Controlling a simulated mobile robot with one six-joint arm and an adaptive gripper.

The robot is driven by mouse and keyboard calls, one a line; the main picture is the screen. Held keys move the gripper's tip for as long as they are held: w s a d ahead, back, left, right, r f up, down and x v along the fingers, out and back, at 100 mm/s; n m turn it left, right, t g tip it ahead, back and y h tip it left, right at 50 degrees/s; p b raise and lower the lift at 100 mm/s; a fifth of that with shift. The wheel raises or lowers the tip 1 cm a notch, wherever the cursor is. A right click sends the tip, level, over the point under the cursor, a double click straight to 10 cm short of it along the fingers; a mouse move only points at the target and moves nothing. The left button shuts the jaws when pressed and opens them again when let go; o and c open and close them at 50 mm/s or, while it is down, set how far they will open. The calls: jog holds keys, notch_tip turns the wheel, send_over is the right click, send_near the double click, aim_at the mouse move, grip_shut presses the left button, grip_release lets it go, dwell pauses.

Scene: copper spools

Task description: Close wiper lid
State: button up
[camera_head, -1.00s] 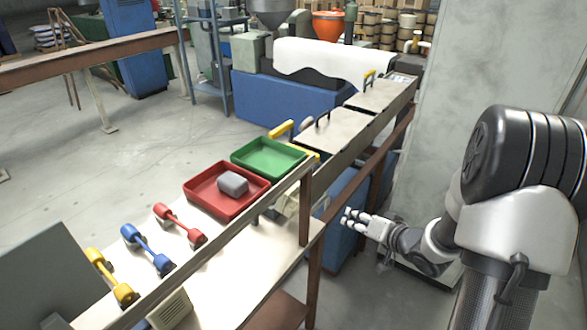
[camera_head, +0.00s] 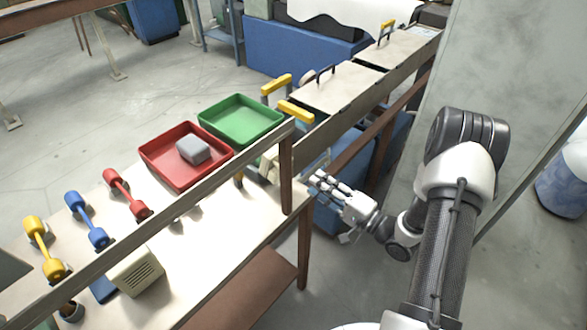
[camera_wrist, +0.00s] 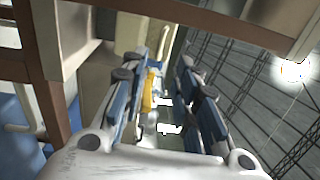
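Two flat beige lids lie along the bench line at the upper right: a nearer one with a black handle (camera_head: 340,90) and a farther one with a yellow handle (camera_head: 403,48). Two raised yellow bars (camera_head: 277,85) (camera_head: 296,112) stand beside the green tray, at the near end of the lids. I cannot tell which part is the wiper lid. My gripper (camera_head: 325,184) is open and empty, low beside the bench post, on the aisle side. In the wrist view my gripper (camera_wrist: 168,78) has its fingers apart, with a yellow bar (camera_wrist: 149,88) seen beyond or between them.
A red tray (camera_head: 160,165) with a grey block (camera_head: 193,150) and a green tray (camera_head: 240,122) sit on the bench. A brown post (camera_head: 287,175) and long rail (camera_head: 190,205) edge the bench near my gripper. A wall (camera_head: 500,110) stands at right.

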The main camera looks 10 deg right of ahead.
jog(key=b+x, duration=0.1)
jog(key=x, duration=0.9)
grip_shut()
dwell(0.5)
